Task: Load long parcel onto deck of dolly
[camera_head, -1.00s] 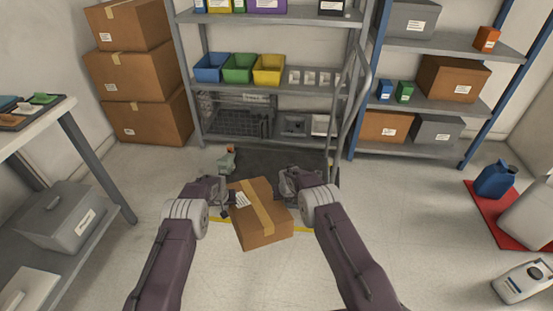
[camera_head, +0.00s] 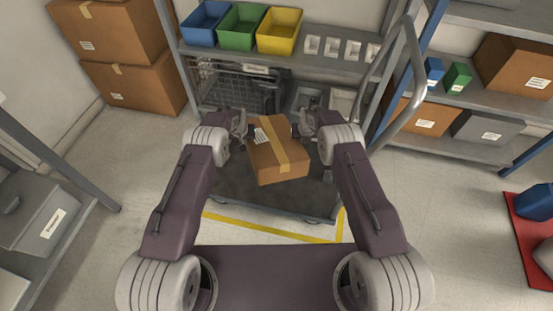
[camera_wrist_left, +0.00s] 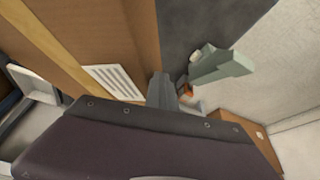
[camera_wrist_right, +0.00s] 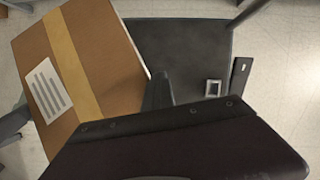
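The long parcel (camera_head: 277,160) is a brown box with a tan tape strip and a white label. It is between my two grippers, over the dark deck of the dolly (camera_head: 262,196); the gap beneath it is hard to judge. My left gripper (camera_head: 240,124) is at its left side, and my right gripper (camera_head: 307,122) at its right side. In the left wrist view the parcel (camera_wrist_left: 80,35) lies beside one visible finger. In the right wrist view the parcel (camera_wrist_right: 95,60) lies left of a finger, with the deck (camera_wrist_right: 180,45) beyond. Finger openings are unclear.
The dolly's grey handle (camera_head: 412,75) rises at the right. A shelf with blue, green and yellow bins (camera_head: 240,30) stands behind. A grey-green object (camera_wrist_left: 220,68) shows near my left gripper. Yellow floor tape (camera_head: 250,229) runs before the deck.

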